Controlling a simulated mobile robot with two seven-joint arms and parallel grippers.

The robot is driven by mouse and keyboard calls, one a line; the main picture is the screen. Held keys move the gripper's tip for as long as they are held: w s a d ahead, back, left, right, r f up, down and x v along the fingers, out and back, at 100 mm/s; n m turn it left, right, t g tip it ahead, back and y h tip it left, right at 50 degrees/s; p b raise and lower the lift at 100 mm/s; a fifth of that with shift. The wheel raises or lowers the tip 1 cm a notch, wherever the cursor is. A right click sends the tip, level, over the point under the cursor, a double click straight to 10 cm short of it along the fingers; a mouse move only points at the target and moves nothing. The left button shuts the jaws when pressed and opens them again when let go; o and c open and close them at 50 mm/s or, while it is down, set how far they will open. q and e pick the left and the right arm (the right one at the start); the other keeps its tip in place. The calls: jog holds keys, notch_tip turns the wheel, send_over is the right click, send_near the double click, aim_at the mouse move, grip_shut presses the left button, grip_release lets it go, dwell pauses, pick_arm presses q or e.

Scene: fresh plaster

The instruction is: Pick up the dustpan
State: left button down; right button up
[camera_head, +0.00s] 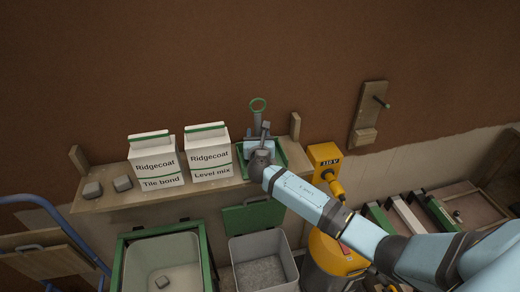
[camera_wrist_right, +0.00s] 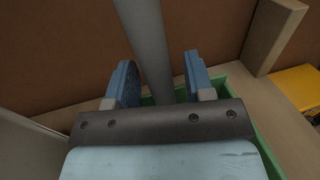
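The dustpan shows in the head view as an upright grey handle (camera_head: 257,118) with a green ring on top, above a green pan (camera_head: 283,160) on the wooden shelf. My right gripper (camera_head: 262,140) is at the handle and covers part of the pan. In the right wrist view the grey handle (camera_wrist_right: 148,45) passes between the two blue fingers of the right gripper (camera_wrist_right: 160,82). The fingers stand apart, with a visible gap on the right side of the handle. The pan's green edge (camera_wrist_right: 240,85) shows below. My left gripper is in neither view.
Two Ridgecoat cartons, Tile bond (camera_head: 155,160) and Level mix (camera_head: 209,152), stand left of the dustpan on the shelf (camera_head: 125,202). A yellow 110 V box (camera_head: 325,160) is to the right. Bins (camera_head: 262,240) stand below.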

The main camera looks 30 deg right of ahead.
grip_shut()
